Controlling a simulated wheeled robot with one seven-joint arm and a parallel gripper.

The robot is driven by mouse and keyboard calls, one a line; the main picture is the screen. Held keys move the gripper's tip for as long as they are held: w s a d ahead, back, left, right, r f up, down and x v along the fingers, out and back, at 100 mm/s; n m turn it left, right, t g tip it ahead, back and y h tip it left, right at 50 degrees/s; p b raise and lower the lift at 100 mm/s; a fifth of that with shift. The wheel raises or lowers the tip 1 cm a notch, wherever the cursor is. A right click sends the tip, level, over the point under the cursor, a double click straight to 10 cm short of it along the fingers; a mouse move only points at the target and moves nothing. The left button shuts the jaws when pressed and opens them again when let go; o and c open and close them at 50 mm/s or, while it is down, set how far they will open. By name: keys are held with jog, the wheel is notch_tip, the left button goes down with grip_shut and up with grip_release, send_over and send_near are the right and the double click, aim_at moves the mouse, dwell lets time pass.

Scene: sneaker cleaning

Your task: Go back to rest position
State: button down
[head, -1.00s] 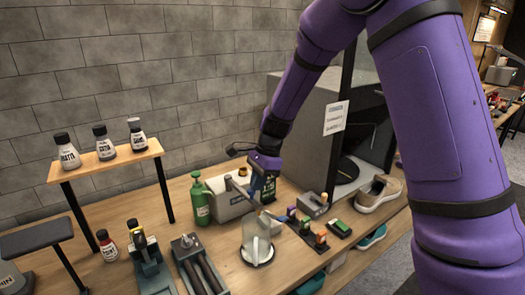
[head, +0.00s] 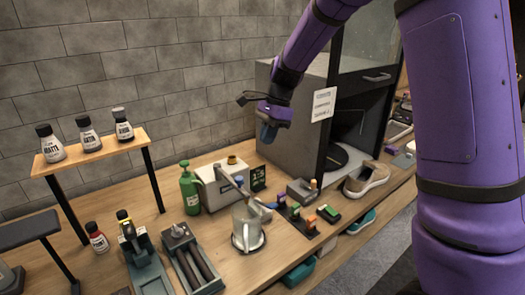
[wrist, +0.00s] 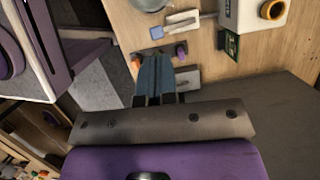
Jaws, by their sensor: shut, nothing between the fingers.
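My gripper (head: 268,130) hangs in the air above the workbench, higher than the white box-shaped device (head: 218,192) with its dark display (head: 258,178). It points down. In the wrist view my gripper (wrist: 155,62) has its two blue fingers together with nothing between them. The wrist view shows part of the white device (wrist: 250,12) and its display (wrist: 229,44) beyond the fingertips.
Bottles sit on a raised shelf (head: 95,152).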

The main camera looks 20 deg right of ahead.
jog(key=shift+d+r, duration=0.15)
jog(key=shift+r, duration=0.4)
jog(key=s+d+r+n+t+h, duration=0.1)
jog(key=s+d+r+n+t, duration=0.25)
jog(key=s+r+n, duration=0.75)
jog(key=s+d+n+t+h, duration=0.1)
jog(key=s+n, duration=0.1)
jog(key=s, duration=0.8)
jog(key=s+d+r+n+t+h, duration=0.1)
jog(key=s+d+n, duration=0.1)
jog(key=s, duration=0.8)
jog(key=shift+s+d+r, duration=0.25)
jog(key=shift+r, duration=0.05)
